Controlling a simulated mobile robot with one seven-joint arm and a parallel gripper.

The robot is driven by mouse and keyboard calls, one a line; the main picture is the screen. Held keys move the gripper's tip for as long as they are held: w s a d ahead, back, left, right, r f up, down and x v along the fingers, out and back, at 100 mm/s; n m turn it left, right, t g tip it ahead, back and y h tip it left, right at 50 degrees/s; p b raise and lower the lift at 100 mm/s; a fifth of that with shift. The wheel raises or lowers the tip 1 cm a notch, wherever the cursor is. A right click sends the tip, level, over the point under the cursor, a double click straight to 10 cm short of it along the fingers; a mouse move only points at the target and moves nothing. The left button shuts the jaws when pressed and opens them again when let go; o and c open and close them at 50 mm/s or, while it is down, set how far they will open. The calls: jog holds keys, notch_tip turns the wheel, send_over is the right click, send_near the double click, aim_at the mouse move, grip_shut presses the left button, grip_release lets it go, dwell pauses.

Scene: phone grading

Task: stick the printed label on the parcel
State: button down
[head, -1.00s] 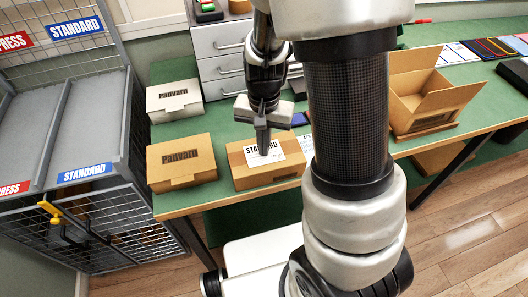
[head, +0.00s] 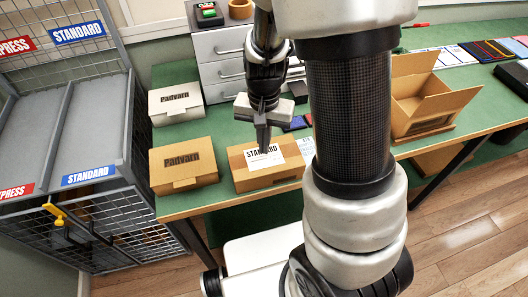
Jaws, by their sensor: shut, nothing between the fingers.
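The parcel (head: 243,180) is a closed brown box near the front edge of the green table. The printed label (head: 277,157) is white with black "STANDARD" lettering and lies flat on the parcel's top, towards its right side. My gripper (head: 264,149) is shut and empty, pointing down with its fingertips at the label's upper part. I cannot tell whether the fingertips touch the label or hover just above it. The fingers hide part of the lettering.
A brown Padvarn box (head: 184,166) stands left of the parcel, with a white Padvarn box (head: 176,104) behind it. An open carton (head: 425,105) stands at the right beyond my arm. Sloped STANDARD and EXPRESS chutes (head: 88,130) are at the left. Grey drawers (head: 222,70) stand behind.

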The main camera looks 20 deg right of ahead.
jog(key=shift+r+p, duration=1.75)
jog(key=shift+r, duration=0.6)
notch_tip(320, 180, up, 13)
jog(key=n+t, duration=0.2)
jog(key=n, duration=0.1)
send_over(264, 157)
jog(key=s, duration=0.3)
jog(key=s+r+n+t, duration=0.3)
jog(key=s+r, duration=0.5)
jog(key=r, duration=0.2)
jog(key=shift+s+t, duration=0.25)
jog(key=shift+t, duration=0.05)
